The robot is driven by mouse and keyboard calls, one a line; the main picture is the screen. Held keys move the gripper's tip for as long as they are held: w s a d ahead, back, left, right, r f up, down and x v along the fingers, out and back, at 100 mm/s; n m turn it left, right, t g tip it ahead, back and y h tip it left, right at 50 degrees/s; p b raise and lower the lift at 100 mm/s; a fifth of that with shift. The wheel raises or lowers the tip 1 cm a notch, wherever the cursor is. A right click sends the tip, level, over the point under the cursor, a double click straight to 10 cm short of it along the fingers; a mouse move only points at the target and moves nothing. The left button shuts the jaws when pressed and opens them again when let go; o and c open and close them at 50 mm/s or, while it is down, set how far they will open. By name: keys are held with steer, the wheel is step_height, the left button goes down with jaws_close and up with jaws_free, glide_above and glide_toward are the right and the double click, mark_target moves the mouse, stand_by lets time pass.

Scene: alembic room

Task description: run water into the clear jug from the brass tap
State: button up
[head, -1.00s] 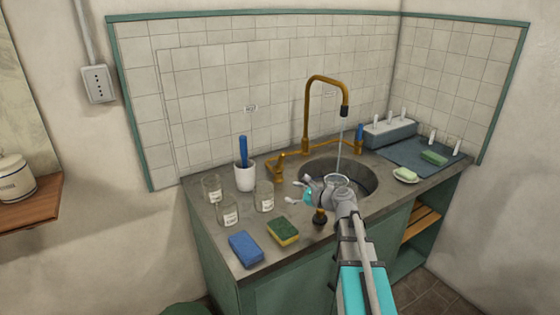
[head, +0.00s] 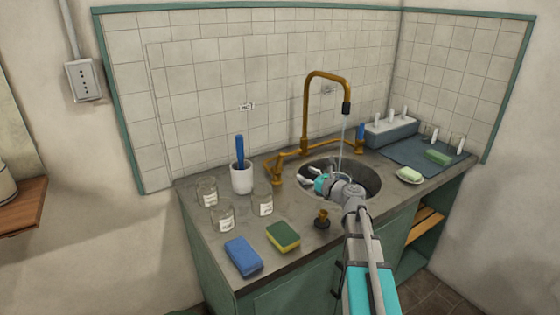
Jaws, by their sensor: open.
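The brass tap (head: 306,110) arches over the round sink (head: 373,183), and a thin stream of water (head: 342,142) falls from its dark nozzle. A pale, clear rim, apparently the clear jug (head: 347,177), shows behind my wrist under the stream. My arm hides most of it, so its water level cannot be seen. My gripper (head: 309,172) is open over the left part of the sink, beside the jug. Whether its fingers touch the jug cannot be told. The tap has a brass lever (head: 275,170) at left and a blue handle (head: 360,133) at right.
Labelled glass jars (head: 223,218) and a white cup (head: 241,178) stand left of the sink. A blue sponge (head: 243,256), a green-yellow sponge (head: 283,236) and a plug (head: 322,219) lie near the front edge. A soap dish (head: 409,177) and rack (head: 390,133) are at right.

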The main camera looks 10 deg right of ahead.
mark_target(282, 161)
steer(key=x, duration=1.3)
steer(key=shift+w+a, duration=0.15)
steer(key=shift+w, duration=0.1)
jaws_close()
